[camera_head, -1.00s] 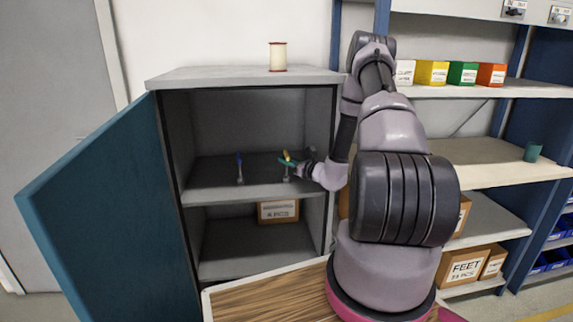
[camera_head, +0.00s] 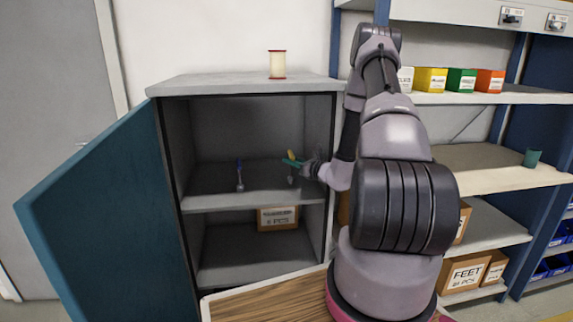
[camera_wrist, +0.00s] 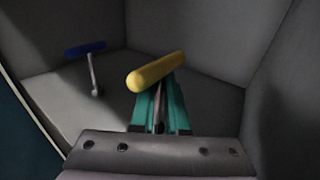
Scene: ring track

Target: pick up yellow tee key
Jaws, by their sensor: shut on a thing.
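The yellow tee key (camera_wrist: 155,72) has a yellow crossbar handle on a thin metal shaft. My gripper (camera_wrist: 160,108), with green fingers, is shut around the shaft just below the handle in the wrist view. In the head view the yellow tee key (camera_head: 291,157) shows small at my gripper (camera_head: 293,163), inside the open grey cabinet. Its lower end seems slightly above the shelf, though this is small to judge. A blue tee key (camera_head: 239,175) stands upright on the same shelf to the left; it also shows in the wrist view (camera_wrist: 86,50).
The cabinet's blue door (camera_head: 105,220) stands open at the left. The cabinet's right wall is close to my arm. A spool (camera_head: 277,64) stands on the cabinet top. A carton (camera_head: 277,218) sits on the lower shelf.

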